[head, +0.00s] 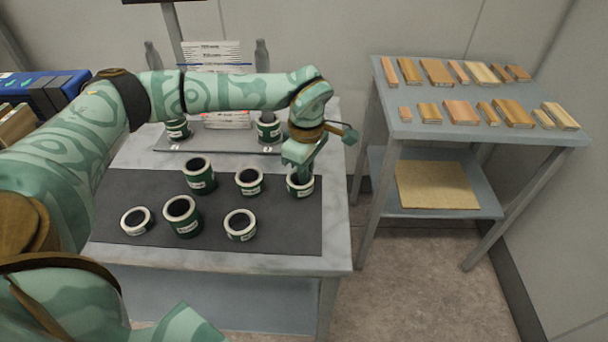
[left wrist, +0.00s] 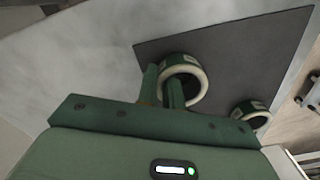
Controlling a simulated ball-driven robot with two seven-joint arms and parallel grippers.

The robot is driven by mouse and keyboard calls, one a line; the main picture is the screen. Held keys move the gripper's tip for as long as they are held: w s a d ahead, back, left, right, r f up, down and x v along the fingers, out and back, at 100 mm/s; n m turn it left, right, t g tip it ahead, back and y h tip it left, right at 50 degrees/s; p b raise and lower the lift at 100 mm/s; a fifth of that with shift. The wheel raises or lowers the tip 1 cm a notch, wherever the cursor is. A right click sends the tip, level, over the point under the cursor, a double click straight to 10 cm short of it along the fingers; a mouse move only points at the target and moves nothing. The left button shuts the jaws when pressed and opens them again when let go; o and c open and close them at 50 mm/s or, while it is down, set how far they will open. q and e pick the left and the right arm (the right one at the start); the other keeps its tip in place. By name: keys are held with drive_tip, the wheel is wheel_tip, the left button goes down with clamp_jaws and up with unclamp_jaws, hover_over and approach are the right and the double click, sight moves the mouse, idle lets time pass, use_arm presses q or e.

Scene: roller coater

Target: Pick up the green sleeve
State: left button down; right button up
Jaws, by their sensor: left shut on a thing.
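Several short green sleeves with pale rims and white labels stand on a dark mat (head: 270,258). My left gripper (head: 299,170) points down at the green sleeve (head: 300,189) at the mat's right side. In the left wrist view my left gripper (left wrist: 162,84) is shut on the wall of that sleeve (left wrist: 196,76), one finger inside the ring and one outside. The sleeve looks upright on or just above the mat; I cannot tell which. My right gripper is not in view.
Other sleeves stand close by: one (head: 249,181) to the left, one (head: 240,225) in front, and taller ones (head: 199,176) further left. Two more sit on a grey plate (head: 220,142) behind. A side table (head: 400,128) with wooden blocks stands right.

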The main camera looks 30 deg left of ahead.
use_arm(q)
drive_tip(key=r, duration=0.1)
drive_tip(key=r+p, duration=0.1)
drive_tip(key=r, duration=0.2)
drive_tip(key=shift+s+r+p, duration=0.2)
drive_tip(key=shift+s+p, duration=0.15)
drive_tip(key=s+d+r+p, duration=0.1)
drive_tip(key=s+r+p, duration=0.2)
drive_tip(key=s+r, duration=0.5)
drive_tip(key=shift+s+d+r, duration=0.2)
drive_tip(key=shift+s+d, duration=0.05)
drive_tip(key=shift+s, duration=2.4)
